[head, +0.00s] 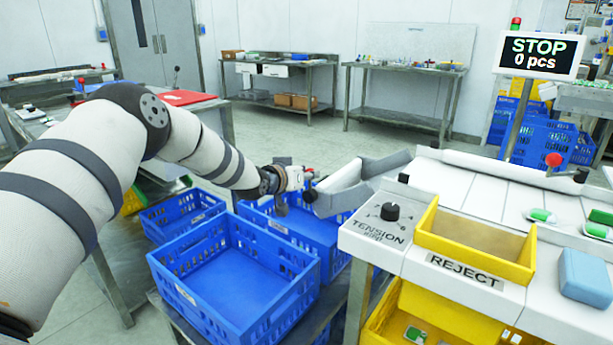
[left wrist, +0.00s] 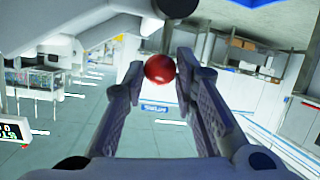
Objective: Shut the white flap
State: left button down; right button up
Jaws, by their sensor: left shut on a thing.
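The white flap (head: 343,177) shows in the head view at the left end of the white machine. It is tilted between the grey side walls of a chute (head: 388,163). My left gripper (head: 305,180) is at the flap's left end, beside the chute. In the left wrist view a red ball-shaped knob (left wrist: 160,69) sits between the fingertips of my left gripper (left wrist: 158,72), which is shut on it. How the knob joins the flap is hidden. My right gripper is not in view.
Blue crates (head: 235,275) stand below and left of the chute. The white machine (head: 400,215) carries a black tension knob (head: 390,211) and a yellow reject bin (head: 475,245). A blue block (head: 584,275) lies at the right. A sign (head: 538,52) reads STOP, 0 pcs.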

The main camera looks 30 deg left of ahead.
pick_arm(q)
jog(key=shift+a, duration=0.1)
jog(key=c, duration=1.3)
grip_release()
jog(key=v, duration=1.2)
